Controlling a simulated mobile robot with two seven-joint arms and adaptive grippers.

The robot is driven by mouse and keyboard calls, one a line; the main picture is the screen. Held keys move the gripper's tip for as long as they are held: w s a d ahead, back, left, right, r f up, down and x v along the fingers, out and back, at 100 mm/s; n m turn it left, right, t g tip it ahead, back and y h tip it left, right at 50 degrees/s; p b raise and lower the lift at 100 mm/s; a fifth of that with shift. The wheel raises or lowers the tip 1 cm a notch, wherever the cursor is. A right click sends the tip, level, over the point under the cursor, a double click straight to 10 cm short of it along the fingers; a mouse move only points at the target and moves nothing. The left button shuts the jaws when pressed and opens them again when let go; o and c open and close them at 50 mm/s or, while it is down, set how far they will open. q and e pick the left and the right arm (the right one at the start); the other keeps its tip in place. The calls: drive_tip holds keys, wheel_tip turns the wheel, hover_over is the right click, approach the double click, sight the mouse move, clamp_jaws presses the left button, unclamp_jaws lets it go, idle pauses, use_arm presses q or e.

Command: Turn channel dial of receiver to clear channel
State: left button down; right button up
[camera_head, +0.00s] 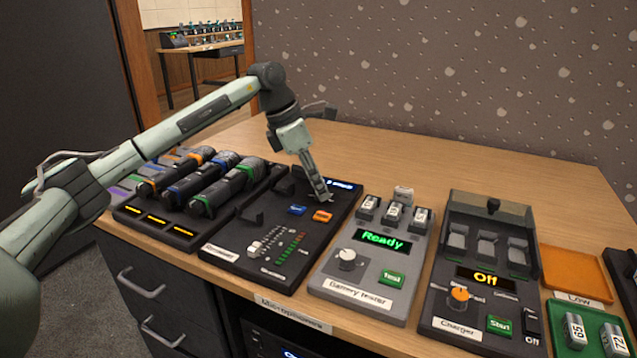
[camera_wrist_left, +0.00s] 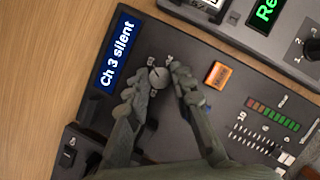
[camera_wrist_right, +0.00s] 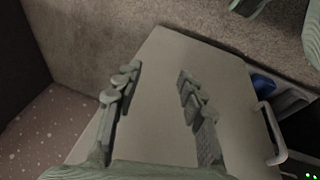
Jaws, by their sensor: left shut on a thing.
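The receiver (camera_head: 222,243) is a dark sloped panel on the desk, left of the middle in the head view. Its lit display (camera_wrist_left: 117,53) reads "Ch 3 silent" in the left wrist view. The small round channel dial (camera_wrist_left: 158,77) sits beside the display. My left gripper (camera_head: 325,197) reaches down onto the receiver from above; in the left wrist view its fingers (camera_wrist_left: 163,72) are shut on the dial, which is partly covered by them. My right gripper (camera_wrist_right: 158,78) is open and empty, away from the desk top, above a pale flat surface.
An orange button (camera_wrist_left: 218,75) and level lights (camera_wrist_left: 272,114) are close to the dial. Left is a rack of microphones (camera_head: 183,228); right are the battery tester (camera_head: 362,290) reading "Ready" and the charger (camera_head: 452,320) reading "Off". The desk (camera_head: 420,165) behind is clear.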

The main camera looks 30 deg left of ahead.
use_arm(q)
drive_tip(key=c, duration=1.3)
unclamp_jaws()
drive_tip(key=v, duration=1.2)
